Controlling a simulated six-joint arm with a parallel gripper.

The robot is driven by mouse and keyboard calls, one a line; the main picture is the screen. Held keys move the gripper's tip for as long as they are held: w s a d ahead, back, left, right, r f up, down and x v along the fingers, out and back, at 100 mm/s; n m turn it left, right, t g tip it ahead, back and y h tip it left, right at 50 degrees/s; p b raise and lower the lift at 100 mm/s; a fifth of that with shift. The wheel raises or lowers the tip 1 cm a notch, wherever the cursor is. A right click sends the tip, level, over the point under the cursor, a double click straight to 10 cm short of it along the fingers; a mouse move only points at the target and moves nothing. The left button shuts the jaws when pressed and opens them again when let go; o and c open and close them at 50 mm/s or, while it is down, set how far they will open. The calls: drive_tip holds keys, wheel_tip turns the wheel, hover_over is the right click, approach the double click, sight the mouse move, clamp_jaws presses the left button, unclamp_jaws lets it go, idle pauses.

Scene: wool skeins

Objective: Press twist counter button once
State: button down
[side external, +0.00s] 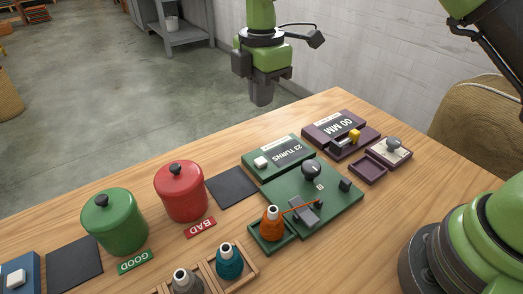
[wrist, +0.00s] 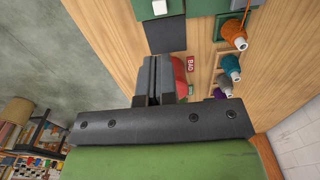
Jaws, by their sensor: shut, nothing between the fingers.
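The twist counter (side external: 279,157) is a green box on the table with a dark display that seems to read 23 TURNS, upside down in the side view. Its white square button (side external: 261,162) sits at the box's left end. In the wrist view a white button (wrist: 160,7) shows at the top edge on a green box, beyond the fingertips. My gripper (side external: 261,98) is shut and empty, pointing down. It hangs well above the table, behind the counter in the side view, touching nothing. It also shows in the wrist view (wrist: 157,75).
A green device with a dark knob (side external: 311,170) stands in front of the counter, with an orange skein (side external: 271,225) beside it. A purple gauge (side external: 339,130) stands right. A dark pad (side external: 231,189) and red (side external: 181,190) and green (side external: 114,222) lidded jars stand left.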

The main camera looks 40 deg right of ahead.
sight(262, 161)
wheel_tip(262, 161, down, 14)
idle(0.5)
drive_tip(key=shift+s+f, duration=0.1)
drive_tip(key=shift+f, duration=0.95)
wheel_tip(262, 161, up, 15)
drive_tip(key=shift+w+f, duration=0.15)
drive_tip(key=shift+w, duration=0.15)
idle(0.3)
